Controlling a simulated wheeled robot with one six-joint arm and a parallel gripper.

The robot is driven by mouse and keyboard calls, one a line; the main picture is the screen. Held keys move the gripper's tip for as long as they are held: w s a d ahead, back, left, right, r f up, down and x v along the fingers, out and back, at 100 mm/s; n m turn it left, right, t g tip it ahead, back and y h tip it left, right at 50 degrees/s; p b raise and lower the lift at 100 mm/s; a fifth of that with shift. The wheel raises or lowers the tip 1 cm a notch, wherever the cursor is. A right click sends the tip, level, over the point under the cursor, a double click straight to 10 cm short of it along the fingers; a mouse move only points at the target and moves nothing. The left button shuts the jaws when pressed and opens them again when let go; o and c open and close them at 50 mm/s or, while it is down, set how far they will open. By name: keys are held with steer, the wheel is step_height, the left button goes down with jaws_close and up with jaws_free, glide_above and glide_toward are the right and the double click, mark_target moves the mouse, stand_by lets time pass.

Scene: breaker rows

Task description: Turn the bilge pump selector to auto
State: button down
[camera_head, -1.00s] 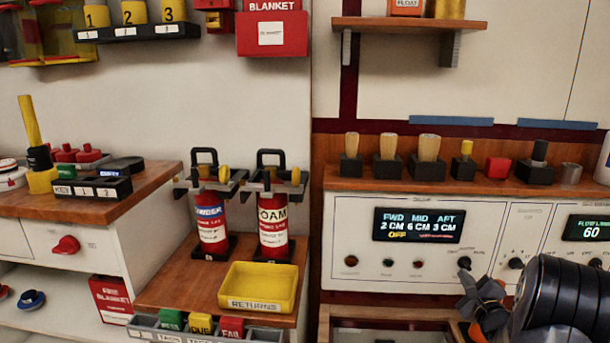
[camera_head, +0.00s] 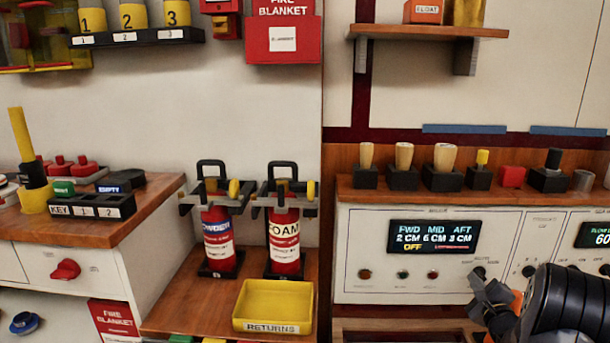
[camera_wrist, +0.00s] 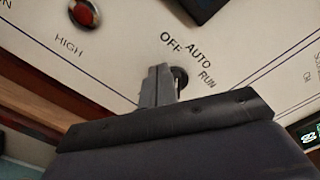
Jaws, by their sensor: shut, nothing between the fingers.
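The bilge pump selector is a small black knob (camera_head: 479,272) on the white panel, below and right of the lit display. In the wrist view the knob (camera_wrist: 181,76) is partly hidden behind my fingers, with the labels OFF, AUTO and RUN printed around it. Its pointing direction cannot be made out. My gripper (camera_head: 480,284) is shut and empty, its tips right at the knob; the wrist view shows the shut fingers (camera_wrist: 160,75) overlapping the knob's left side. Whether they touch it is unclear. The display (camera_head: 433,236) reads 2 CM, 6 CM, 3 CM and OFF.
Another black knob (camera_head: 528,271) sits right of the selector. Small round lamps (camera_head: 403,274) lie to its left. A wooden shelf (camera_head: 400,195) with several wooden-topped blocks runs above the panel. A yellow returns tray (camera_head: 273,326) and two red extinguishers stand to the left.

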steer(key=shift+d+f+p, duration=0.1)
steer(key=shift+d+p, duration=0.2)
steer(key=shift+d, duration=0.2)
stand_by(0.5)
steer(key=shift+r+p, duration=0.25)
steer(key=shift+p, duration=0.35)
steer(key=shift+s+a, duration=0.1)
steer(key=shift+a, duration=0.3)
steer(key=s+p, duration=0.2)
steer(key=s, duration=0.4)
steer(key=shift+a, duration=0.15)
steer(key=shift+w, duration=0.1)
